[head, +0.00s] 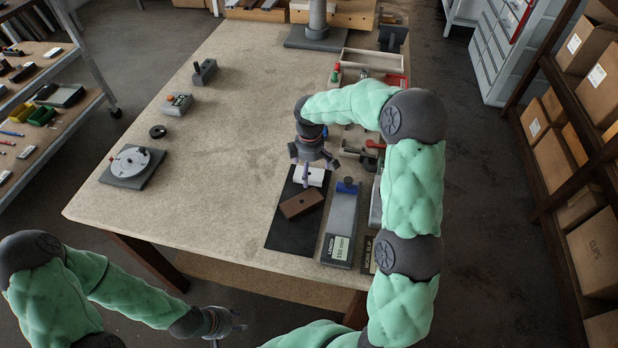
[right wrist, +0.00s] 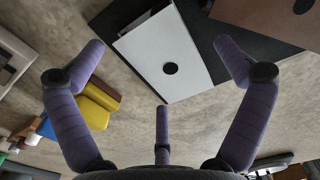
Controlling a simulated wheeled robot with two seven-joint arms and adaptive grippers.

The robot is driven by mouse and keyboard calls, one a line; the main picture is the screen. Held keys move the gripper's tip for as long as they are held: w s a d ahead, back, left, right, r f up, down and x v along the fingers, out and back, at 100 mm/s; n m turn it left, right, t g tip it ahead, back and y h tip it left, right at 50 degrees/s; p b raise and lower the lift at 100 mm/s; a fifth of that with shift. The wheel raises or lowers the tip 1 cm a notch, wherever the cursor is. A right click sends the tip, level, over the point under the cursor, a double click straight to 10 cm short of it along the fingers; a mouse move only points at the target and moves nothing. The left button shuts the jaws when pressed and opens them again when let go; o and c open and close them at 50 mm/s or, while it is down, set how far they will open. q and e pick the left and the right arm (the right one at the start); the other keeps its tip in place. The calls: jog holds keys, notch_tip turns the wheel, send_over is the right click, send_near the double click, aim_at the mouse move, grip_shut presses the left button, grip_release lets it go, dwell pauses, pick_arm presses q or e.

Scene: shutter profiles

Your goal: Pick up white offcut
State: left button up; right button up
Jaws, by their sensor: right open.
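The white offcut (head: 316,178) lies on the black mat (head: 290,234) at the table's near right part, beside the brown offcut (head: 302,203). In the right wrist view the white offcut (right wrist: 172,62) is a pale block with a dark round spot, between the spread purple fingers. My right gripper (head: 308,168) is open, directly above the white offcut; I cannot tell if any finger touches it. The brown offcut (right wrist: 268,16) shows at the upper right there. My left gripper (head: 226,322) hangs low, off the table's front edge; its finger state is unclear.
A grey gauge block with a label (head: 341,225) stands right of the mat. Small tools and trays (head: 372,70) line the table's right side. A round dial (head: 131,163) and a small grey box (head: 177,104) sit at the left. The table's middle is clear.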

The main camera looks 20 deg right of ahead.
jog(key=c, duration=1.2)
